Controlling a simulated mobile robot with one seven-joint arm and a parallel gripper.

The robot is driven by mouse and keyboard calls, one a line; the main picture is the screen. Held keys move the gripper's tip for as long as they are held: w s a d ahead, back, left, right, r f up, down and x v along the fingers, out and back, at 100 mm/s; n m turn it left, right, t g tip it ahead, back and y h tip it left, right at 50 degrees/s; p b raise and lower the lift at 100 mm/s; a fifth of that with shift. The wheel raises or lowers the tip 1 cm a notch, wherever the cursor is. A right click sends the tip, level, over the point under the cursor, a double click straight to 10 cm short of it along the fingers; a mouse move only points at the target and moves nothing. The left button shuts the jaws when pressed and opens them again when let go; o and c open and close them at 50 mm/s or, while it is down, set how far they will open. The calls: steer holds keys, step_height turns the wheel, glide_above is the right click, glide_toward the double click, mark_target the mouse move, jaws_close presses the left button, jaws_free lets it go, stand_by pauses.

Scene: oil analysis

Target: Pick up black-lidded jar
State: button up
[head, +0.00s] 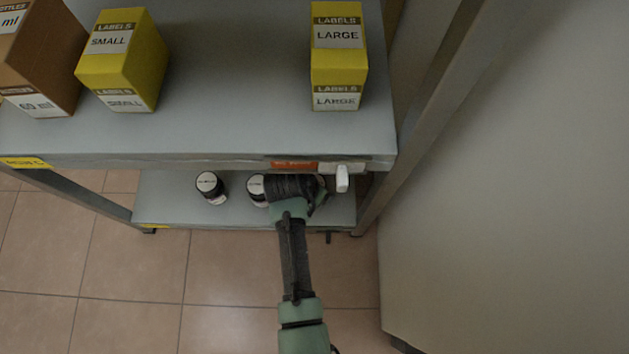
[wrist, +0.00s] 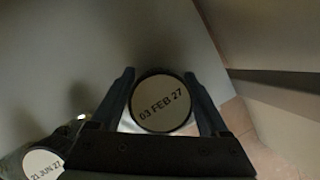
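A jar with a round pale lid label reading "03 FEB 27" and a dark rim (wrist: 160,102) is in the middle of the wrist view. The fingers of my gripper (wrist: 159,80) stand on both sides of it, close to the lid edge. I cannot tell whether they press on it. A second jar labelled "21 JUN 27" (wrist: 43,164) is at the lower left. In the head view, two dark jars with white lid labels, one at left (head: 210,186) and one (head: 257,189) beside my wrist, stand on the lower shelf. My fingers are hidden there.
The lower shelf (head: 165,200) lies under an upper shelf (head: 225,115), whose front edge overhangs my wrist. Yellow label boxes SMALL (head: 122,62) and LARGE (head: 338,60) and a brown box (head: 40,60) stand above. A metal post (head: 425,115) is at right.

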steer(key=c, duration=1.1)
steer(key=shift+r, duration=0.1)
